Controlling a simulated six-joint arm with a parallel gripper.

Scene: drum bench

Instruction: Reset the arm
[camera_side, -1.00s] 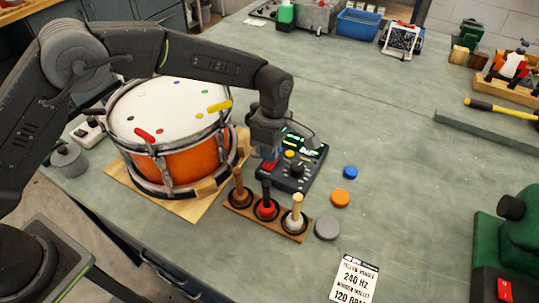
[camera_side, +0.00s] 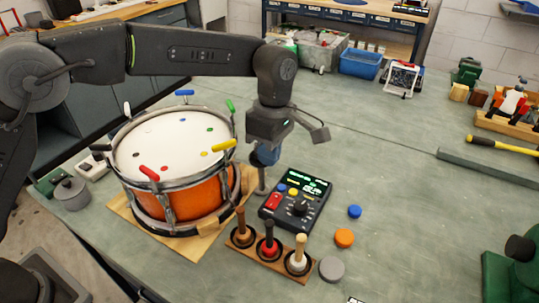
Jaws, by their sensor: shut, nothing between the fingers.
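My gripper (camera_side: 262,186) is shut and empty. It points down from the wrist, just right of the drum and behind the control box, apart from the mallets. The drum (camera_side: 172,140) has an orange shell, a white head with small coloured dots, and coloured tabs around its rim. It sits on a tan board (camera_side: 196,243). The fingertips are small and partly blurred against the bench.
A dark control box (camera_side: 297,200) with lit screen stands behind the rack. Blue (camera_side: 354,211), orange (camera_side: 344,238) and grey (camera_side: 331,269) discs lie to its right. A green machine (camera_side: 511,270) is at lower right. The bench's middle right is clear.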

